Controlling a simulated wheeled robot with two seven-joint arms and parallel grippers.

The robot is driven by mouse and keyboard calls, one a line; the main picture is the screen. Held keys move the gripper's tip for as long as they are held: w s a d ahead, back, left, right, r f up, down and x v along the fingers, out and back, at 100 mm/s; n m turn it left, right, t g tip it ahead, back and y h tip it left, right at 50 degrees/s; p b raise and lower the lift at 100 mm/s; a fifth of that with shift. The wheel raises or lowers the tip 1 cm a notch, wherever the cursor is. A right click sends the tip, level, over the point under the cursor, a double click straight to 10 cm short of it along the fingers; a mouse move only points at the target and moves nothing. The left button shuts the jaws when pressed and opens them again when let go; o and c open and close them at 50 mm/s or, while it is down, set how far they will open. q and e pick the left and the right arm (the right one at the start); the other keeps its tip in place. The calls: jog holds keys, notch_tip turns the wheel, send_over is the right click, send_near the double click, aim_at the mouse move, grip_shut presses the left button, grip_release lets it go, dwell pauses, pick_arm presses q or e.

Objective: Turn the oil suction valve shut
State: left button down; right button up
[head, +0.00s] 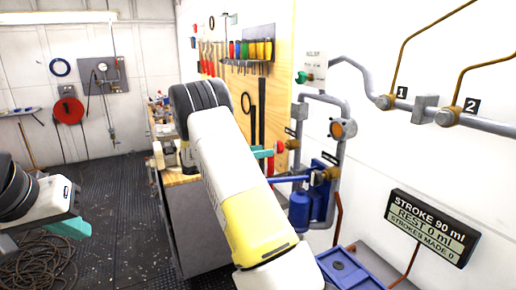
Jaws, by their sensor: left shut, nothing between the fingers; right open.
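Small valves sit on the grey pipework at the wall. One has a red knob (280,147) on a brass body (293,144). One above has a green knob (302,77). A lower brass valve (318,177) sits by the blue pump. Their small labels are too small to read, so I cannot tell which is the oil suction valve. My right gripper (264,153) shows teal fingertips just left of the red knob; the rest is hidden behind my arm. It is open, and contact is unclear. My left gripper (72,228) is shut and empty at the lower left, far from the pipes.
A blue pump (300,208) and blue tray (350,272) stand below the pipes. A display (432,227) reads stroke 90 ml, rest 0 ml, strokes made 0. A workbench (200,225) stands behind my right arm. A coiled hose (38,262) lies on the floor at left.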

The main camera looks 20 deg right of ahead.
aim_at(275, 147)
jog(key=shift+n, duration=0.3)
jog(key=d, duration=0.2)
jog(key=w+d, duration=0.1)
jog(key=d, duration=0.4)
jog(key=shift+w+d, duration=0.15)
jog(key=shift+d, duration=0.1)
jog(key=c, duration=1.4)
